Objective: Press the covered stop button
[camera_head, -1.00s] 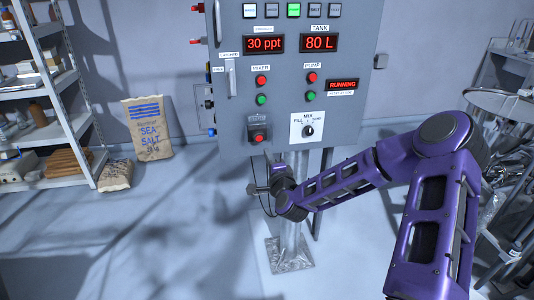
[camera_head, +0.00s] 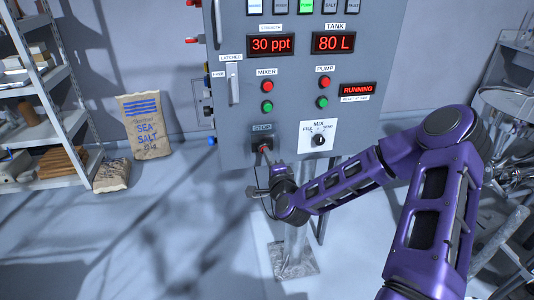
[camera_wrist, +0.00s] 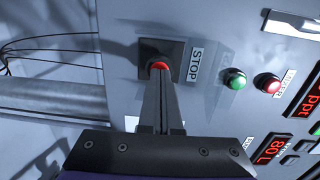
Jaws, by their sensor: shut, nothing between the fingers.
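The stop button is a red button (camera_wrist: 159,66) on a dark square housing (camera_head: 262,141) low on the grey control panel (camera_head: 372,102), beside a STOP label (camera_wrist: 196,65). In the head view my gripper (camera_head: 265,152) is at the housing. I cannot tell whether the tips touch the button or whether it is pushed in. The display (camera_head: 357,89) reads RUNNING.
Mixer and pump buttons (camera_head: 267,87) and a mix dial (camera_head: 319,140) are close by on the panel. A sea salt bag (camera_head: 147,126) and shelves (camera_head: 40,90) stand left. Metal clutter (camera_head: 505,110) stands right.

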